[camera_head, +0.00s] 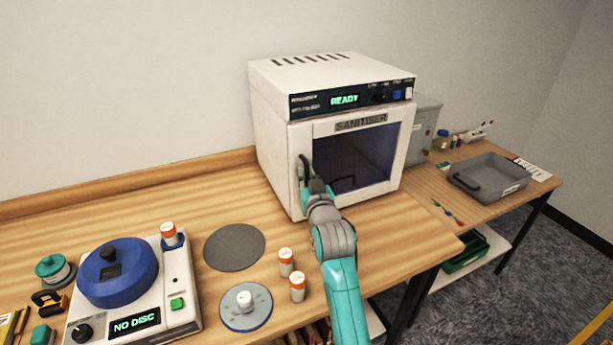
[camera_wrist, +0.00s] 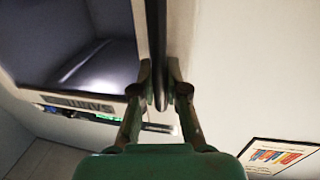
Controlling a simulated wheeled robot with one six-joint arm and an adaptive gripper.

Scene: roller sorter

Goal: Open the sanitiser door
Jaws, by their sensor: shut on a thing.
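The sanitiser (camera_head: 272,130) is a white box-shaped cabinet at the back of the bench, with a lit "READY" display. Its door (camera_head: 361,125) has a dark window and looks closed in the head view. A dark upright handle (camera_head: 303,168) is on the door's left side. My gripper (camera_head: 311,186) is at that handle, partly hiding it. In the wrist view my gripper (camera_wrist: 161,82) has its fingers on either side of the dark handle bar (camera_wrist: 160,45), shut on it. The dark window (camera_wrist: 75,45) shows to the left there.
A white machine with a blue lid (camera_head: 118,270) and "NO DISC" display stands front left. Orange-and-white vials (camera_head: 286,262), a round disc (camera_head: 246,307) and a grey round mat (camera_head: 234,247) lie left of my arm. A grey tray (camera_head: 488,177) sits on the right-hand table.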

